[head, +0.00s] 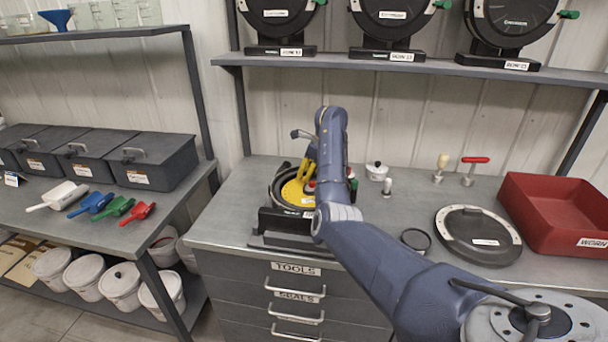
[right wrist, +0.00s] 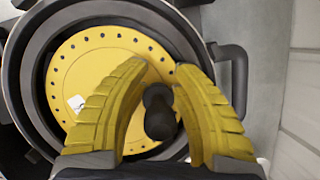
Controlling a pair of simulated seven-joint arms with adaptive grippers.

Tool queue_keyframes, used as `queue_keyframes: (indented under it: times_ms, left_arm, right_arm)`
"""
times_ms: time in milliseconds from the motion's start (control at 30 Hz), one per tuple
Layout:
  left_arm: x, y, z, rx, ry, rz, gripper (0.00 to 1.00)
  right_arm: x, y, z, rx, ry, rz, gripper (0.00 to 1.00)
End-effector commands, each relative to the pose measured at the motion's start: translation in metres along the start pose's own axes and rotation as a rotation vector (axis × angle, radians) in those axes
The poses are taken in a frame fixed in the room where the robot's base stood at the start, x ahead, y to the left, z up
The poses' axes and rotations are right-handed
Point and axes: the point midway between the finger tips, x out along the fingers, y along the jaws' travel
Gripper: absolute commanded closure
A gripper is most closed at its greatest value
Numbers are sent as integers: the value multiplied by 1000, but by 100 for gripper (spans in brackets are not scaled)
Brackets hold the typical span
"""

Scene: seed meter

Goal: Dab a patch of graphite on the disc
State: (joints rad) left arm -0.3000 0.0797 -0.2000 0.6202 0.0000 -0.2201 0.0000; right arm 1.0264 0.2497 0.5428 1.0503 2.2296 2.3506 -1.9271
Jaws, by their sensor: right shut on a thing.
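The yellow disc (head: 290,194) sits in a dark round housing on the bench. It has a ring of small holes near its rim in the right wrist view (right wrist: 95,70) and a small white mark on its left part. My right gripper (head: 308,172) is over the disc. In the right wrist view its yellow fingers (right wrist: 162,100) are shut on a dark rounded tool (right wrist: 159,118) that overlaps the disc's lower right; I cannot tell whether it touches. No dark patch shows on the visible disc. A shallow round dish with dark contents (head: 415,239) stands to the right. My left gripper is not in view.
A black round cover (head: 478,236) and a red bin (head: 560,213) stand at the right. A white pot (head: 377,171), a small bottle (head: 387,187), a cream-knobbed tool (head: 442,163) and a red-handled tool (head: 474,166) stand behind. A shelf (head: 420,68) hangs above.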

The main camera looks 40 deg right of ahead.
Motion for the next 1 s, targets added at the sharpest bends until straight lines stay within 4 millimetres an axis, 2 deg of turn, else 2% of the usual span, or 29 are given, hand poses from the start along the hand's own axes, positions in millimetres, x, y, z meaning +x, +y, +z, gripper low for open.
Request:
queue_keyframes:
  times_ms: [533,767,1000]
  left_arm:
    - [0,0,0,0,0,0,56]
    - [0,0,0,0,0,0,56]
    - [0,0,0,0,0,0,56]
  right_arm:
    - [-9,-18,-25,2,1,-3,100]
    - [-11,-19,-23,2,1,-7,100]
    - [-9,-11,-11,1,-1,-7,100]
